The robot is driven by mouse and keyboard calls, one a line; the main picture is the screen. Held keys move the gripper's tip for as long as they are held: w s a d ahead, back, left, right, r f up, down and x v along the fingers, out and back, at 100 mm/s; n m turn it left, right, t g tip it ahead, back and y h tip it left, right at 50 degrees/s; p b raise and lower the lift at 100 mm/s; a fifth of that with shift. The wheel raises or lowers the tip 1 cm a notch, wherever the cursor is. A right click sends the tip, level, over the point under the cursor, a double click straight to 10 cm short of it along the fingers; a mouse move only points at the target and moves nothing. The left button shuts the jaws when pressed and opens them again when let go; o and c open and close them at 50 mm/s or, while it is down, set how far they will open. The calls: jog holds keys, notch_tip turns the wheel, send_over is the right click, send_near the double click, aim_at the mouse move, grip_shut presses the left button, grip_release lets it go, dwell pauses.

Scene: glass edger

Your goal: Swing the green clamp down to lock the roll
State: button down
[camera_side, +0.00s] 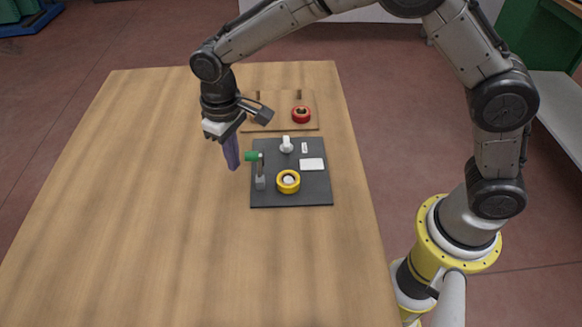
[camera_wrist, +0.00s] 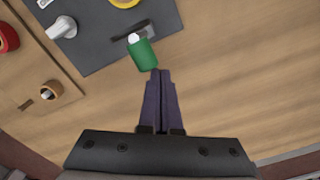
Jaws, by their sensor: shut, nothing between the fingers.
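The green clamp (camera_side: 252,156) is on the left part of the dark grey plate (camera_side: 291,200), on a small grey post (camera_side: 260,182). It also shows in the wrist view as a green block (camera_wrist: 142,54) with a white end. The yellow roll (camera_side: 288,182) sits on the plate to the right of the post; only its edge shows in the wrist view (camera_wrist: 122,2). My gripper (camera_side: 233,167) points down, just left of the clamp in the side view. Its purple fingers (camera_wrist: 160,76) are shut and empty, close to the clamp; whether they touch it is unclear.
On the plate are a white knob (camera_side: 286,145), a small white switch (camera_side: 304,147) and a white label (camera_side: 312,164). Behind it a wooden board (camera_side: 280,125) holds a red roll (camera_side: 301,114) and pegs. The table (camera_side: 150,190) is clear to the left and front.

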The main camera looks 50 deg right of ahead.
aim_at(261, 154)
jog(key=shift+s+d+r, duration=0.15)
jog(key=shift+s+d, duration=0.5)
jog(key=shift+s+d+r, duration=0.1)
jog(key=shift+s+d, duration=0.4)
jog(key=shift+s+d+r, duration=0.25)
jog(key=shift+s+d, duration=0.65)
jog(key=shift+d, duration=0.05)
jog(key=shift+s, duration=0.1)
jog(key=shift+r, duration=3.5)
